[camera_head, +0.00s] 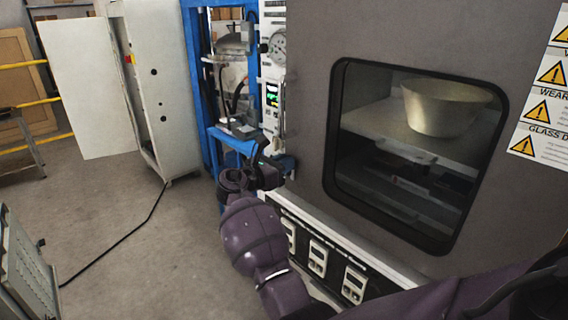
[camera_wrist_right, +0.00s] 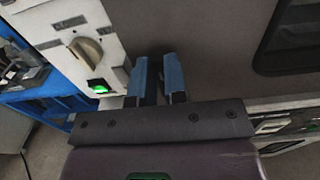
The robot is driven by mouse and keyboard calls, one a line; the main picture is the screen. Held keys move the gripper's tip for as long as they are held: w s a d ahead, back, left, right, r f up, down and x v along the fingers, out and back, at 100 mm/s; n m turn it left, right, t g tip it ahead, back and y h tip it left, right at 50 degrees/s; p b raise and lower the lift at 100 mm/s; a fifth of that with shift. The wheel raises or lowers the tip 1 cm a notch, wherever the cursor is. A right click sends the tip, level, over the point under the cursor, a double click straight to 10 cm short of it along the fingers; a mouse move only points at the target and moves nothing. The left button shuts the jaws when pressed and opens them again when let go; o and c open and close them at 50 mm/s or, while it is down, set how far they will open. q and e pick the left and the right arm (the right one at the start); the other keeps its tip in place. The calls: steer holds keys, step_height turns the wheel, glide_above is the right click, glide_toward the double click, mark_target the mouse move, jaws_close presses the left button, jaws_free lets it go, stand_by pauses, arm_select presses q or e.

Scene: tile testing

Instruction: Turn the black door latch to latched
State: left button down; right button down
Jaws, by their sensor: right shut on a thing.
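My right gripper (camera_head: 284,166) reaches the left edge of the grey oven door (camera_head: 310,90), beside the white control panel. In the right wrist view its two blue fingers (camera_wrist_right: 156,76) stand a small gap apart against the door edge, closed on a part there. The black door latch cannot be made out clearly in either view; the fingers and wrist cover that spot, so its angle cannot be told. My left gripper is not in view.
The white control panel (camera_head: 273,60) carries a gauge and a lit green display, close left of the gripper. In the right wrist view a beige knob (camera_wrist_right: 86,50) sits near the fingers. A blue frame (camera_head: 197,100) and white cabinet (camera_head: 165,85) stand left; open floor (camera_head: 150,225) lies before them.

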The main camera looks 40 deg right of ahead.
steer(key=shift+s+m, duration=0.1)
steer(key=shift+m, duration=0.2)
steer(key=m, duration=0.5)
steer(key=s+f+m, duration=0.1)
steer(key=m, duration=0.4)
steer(key=m+b, duration=0.1)
steer(key=m, duration=0.4)
steer(key=shift+s+f+m, duration=0.15)
steer(key=shift+f+m, duration=0.15)
steer(key=shift+m, duration=0.8)
steer(key=c, duration=1.2)
jaws_free()
steer(key=shift+o, duration=0.2)
